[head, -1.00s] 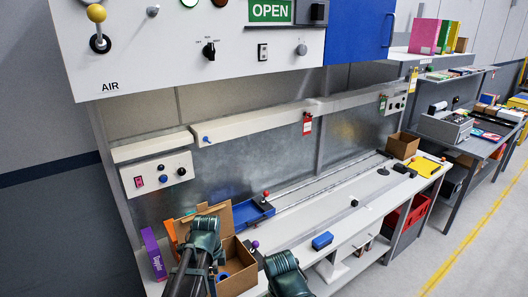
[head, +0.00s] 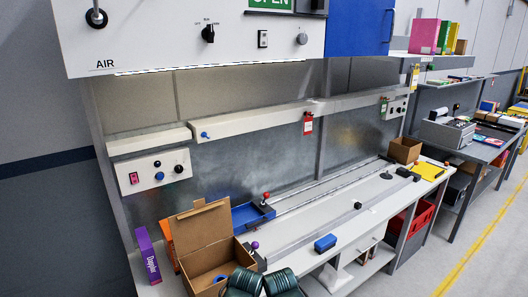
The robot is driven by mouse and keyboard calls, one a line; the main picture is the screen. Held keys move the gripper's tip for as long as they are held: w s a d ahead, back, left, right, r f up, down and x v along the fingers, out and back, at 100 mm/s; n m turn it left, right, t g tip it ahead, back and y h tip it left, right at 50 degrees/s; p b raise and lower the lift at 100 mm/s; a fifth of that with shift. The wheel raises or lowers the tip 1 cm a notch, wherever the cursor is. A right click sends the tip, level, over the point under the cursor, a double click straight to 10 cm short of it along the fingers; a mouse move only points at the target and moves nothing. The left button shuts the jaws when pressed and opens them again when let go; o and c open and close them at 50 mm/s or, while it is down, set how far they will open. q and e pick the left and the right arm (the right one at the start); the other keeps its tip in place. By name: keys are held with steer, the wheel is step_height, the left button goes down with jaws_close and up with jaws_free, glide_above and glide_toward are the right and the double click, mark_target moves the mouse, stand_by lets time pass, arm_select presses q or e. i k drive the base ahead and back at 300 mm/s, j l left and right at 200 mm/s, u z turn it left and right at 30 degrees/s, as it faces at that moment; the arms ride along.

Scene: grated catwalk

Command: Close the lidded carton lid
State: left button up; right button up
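The lidded carton (head: 207,262) is a brown cardboard box on the left end of the workbench. Its lid (head: 199,228) stands open, raised up at the back. A small blue ring-like thing shows inside the box. Two dark green arm parts of mine (head: 262,284) are at the bottom edge, in front of the carton's right side, apart from the lid. The fingertips of both grippers are not visible.
A purple box (head: 148,256) and an orange item (head: 169,244) stand left of the carton. A blue tray (head: 253,216) and a purple-knobbed piece (head: 254,247) are close on its right. A wall panel overhangs the bench.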

mark_target(200, 227)
steer(key=i+j, duration=0.1)
steer(key=j, duration=0.6)
steer(key=i+j, duration=0.1)
steer(key=j, duration=0.6)
steer(key=i+j, duration=0.1)
steer(key=j, duration=0.6)
steer(key=l+z, duration=0.05)
